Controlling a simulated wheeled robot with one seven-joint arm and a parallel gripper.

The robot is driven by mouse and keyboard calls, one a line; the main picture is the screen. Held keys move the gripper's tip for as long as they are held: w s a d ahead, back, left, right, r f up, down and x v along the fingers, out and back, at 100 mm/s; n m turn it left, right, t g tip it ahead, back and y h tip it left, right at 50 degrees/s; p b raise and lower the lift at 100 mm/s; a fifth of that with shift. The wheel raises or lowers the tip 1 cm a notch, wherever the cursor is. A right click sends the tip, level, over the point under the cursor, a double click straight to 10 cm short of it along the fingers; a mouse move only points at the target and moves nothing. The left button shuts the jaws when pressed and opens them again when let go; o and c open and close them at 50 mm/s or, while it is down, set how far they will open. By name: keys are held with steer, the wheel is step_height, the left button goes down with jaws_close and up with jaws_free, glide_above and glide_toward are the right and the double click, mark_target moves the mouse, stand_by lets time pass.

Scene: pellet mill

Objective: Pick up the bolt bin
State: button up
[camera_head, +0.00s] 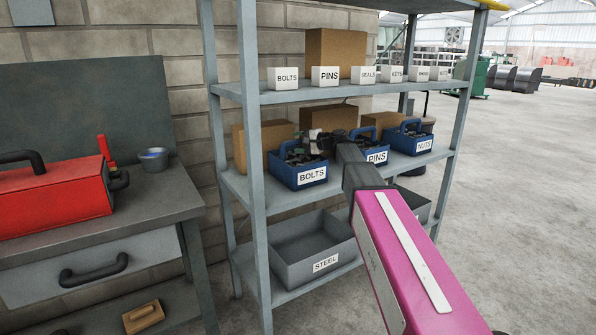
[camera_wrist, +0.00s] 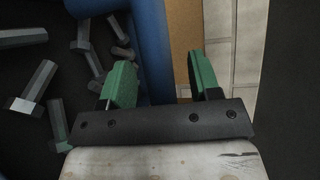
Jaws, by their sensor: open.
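The bolt bin (camera_head: 300,176) is a blue open bin labelled BOLTS on the middle shelf, at its left end. My gripper (camera_head: 314,142) is at the bin's upper right side in the head view and covers part of it. In the wrist view my gripper (camera_wrist: 165,78) has its two green fingers apart. A blue part of the bin (camera_wrist: 150,40) runs between them, nearer the left finger. I cannot tell whether it is the handle or a wall, or whether a finger touches it. Loose grey bolts (camera_wrist: 35,85) lie inside the bin on the left.
The blue PINS bin (camera_head: 377,157) is right of the bolt bin, partly behind my arm. The NUTS bin (camera_head: 410,140) is farther right. Cardboard boxes (camera_head: 262,139) stand behind. A grey STEEL bin (camera_head: 318,262) is below; small white label boxes (camera_head: 325,76) are above. A shelf post (camera_head: 252,140) rises at left.

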jaws_close()
stand_by(1.4)
